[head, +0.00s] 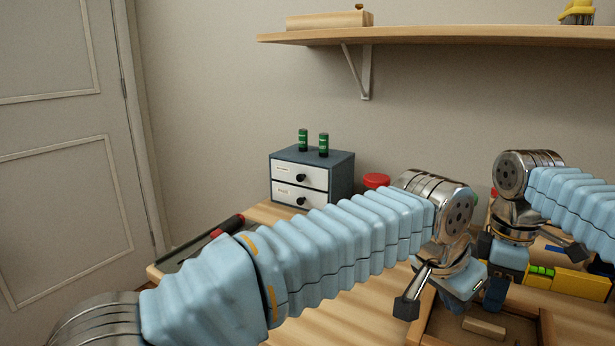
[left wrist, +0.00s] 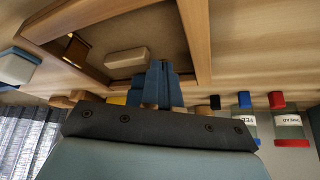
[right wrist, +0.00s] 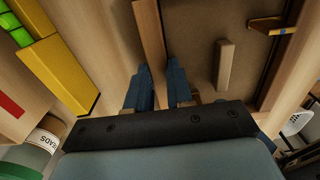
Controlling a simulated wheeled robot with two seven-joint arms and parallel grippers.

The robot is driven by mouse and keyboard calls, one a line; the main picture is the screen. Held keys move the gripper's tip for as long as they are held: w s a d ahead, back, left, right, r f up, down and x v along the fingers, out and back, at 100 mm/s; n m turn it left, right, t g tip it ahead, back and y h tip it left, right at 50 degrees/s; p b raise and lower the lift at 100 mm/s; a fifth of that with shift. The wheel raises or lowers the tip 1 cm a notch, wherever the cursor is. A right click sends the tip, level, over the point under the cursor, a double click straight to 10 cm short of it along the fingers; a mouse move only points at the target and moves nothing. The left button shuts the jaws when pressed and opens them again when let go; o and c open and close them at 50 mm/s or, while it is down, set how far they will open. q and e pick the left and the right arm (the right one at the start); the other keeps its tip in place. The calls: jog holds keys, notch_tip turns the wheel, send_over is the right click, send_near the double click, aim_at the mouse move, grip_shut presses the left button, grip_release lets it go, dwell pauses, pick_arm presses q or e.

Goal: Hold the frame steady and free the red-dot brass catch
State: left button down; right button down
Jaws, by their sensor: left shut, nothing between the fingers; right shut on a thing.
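The wooden frame (head: 432,310) lies on the desk at lower right in the head view; its rails also show in the left wrist view (left wrist: 197,40). My right gripper (right wrist: 161,85) is shut on a rail of the frame (right wrist: 149,40). My left gripper (left wrist: 158,84) is shut and empty over the frame's inside, fingertips together. A brass catch (left wrist: 76,48) sits at the frame's inner edge in the left wrist view; no red dot shows on it. A brass catch with a blue mark (right wrist: 267,25) shows in the right wrist view. The red-dot catch cannot be made out.
A pale wooden block (right wrist: 225,65) lies inside the frame. A yellow box with green pieces (head: 565,281) stands just beyond it. Labelled jars (left wrist: 290,125) stand nearby. A drawer unit (head: 312,175) and a dark tray (head: 190,250) are at the left. A shelf (head: 430,36) hangs above.

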pick_arm(q)
jog(key=shift+w+d, duration=0.15)
jog(key=shift+w, duration=0.05)
jog(key=shift+w+a, duration=0.3)
dwell(0.4)
jog(key=shift+w+a, duration=0.2)
jog(key=shift+w, duration=0.3)
jog(key=shift+a, duration=0.1)
jog(key=shift+s+a, duration=0.1)
jog(key=shift+a, duration=0.2)
notch_tip(320, 180, up, 6)
dwell(0.4)
pick_arm(e)
jog(key=c, duration=0.9)
grip_release()
